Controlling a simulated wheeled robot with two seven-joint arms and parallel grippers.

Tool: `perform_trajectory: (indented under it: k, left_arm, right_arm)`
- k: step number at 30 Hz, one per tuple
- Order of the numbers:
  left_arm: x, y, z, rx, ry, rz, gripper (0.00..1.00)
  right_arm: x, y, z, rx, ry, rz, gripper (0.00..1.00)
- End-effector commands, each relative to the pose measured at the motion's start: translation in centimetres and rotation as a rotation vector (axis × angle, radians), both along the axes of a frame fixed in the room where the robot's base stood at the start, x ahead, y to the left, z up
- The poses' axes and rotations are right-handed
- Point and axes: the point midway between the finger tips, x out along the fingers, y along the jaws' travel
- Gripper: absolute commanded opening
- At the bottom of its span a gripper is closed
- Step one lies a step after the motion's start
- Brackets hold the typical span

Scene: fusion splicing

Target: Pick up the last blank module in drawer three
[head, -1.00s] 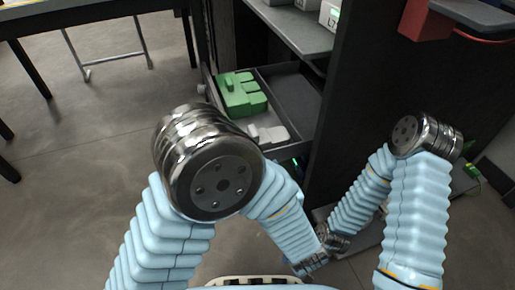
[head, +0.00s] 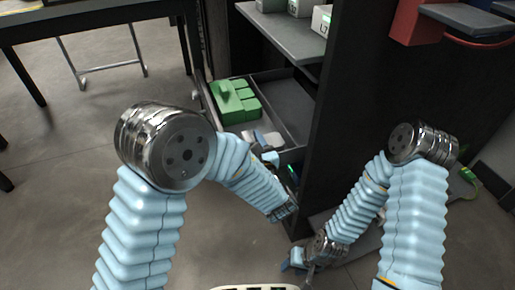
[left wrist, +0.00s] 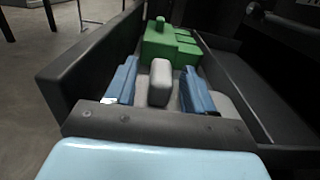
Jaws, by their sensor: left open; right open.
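The pale grey blank module (head: 246,137) lies in the open drawer (head: 285,98), in front of the green modules. In the left wrist view its raised block (left wrist: 160,82) stands between the two blue fingers of my left gripper (left wrist: 159,88). The fingers are open, with a gap seen on each side of the block. In the head view my left gripper (head: 267,148) is at the drawer's near end, partly hiding the module. My right gripper (head: 297,262) is open and empty, low near the bottom of the view, away from the drawer.
Green modules (head: 236,102) sit in the drawer behind the grey one; they also show in the left wrist view (left wrist: 170,47). The drawer's right part is bare. A shelf (head: 285,38) with grey boxes is above it, and a dark cabinet panel (head: 350,110) stands to the right.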

Motion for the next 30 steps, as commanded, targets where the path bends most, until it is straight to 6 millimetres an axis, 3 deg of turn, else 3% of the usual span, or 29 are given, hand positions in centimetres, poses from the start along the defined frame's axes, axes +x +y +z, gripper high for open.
perform_trajectory:
  k: [5, 15, 24, 30]
  left_arm:
    - [0.0, 0.0, 0.0, 0.0, 0.0, -0.001, 0.53]
    - [0.0, -0.1, 0.0, 0.0, 0.001, -0.001, 0.01]
    - [0.0, -0.1, 0.4, -0.001, -0.001, -0.001, 0.0]
    - [0.0, -0.1, 3.9, -0.003, -0.004, -0.002, 0.0]
  right_arm:
    - [0.0, 0.0, 0.0, 0.0, 0.0, 0.0, 0.43]
    - [0.0, 0.0, 0.0, 0.0, 0.0, 0.0, 0.43]
    - [0.0, 0.0, 0.1, 0.0, 0.0, 0.0, 0.43]
    - [0.0, -0.1, 1.0, -0.001, -0.001, 0.0, 0.43]
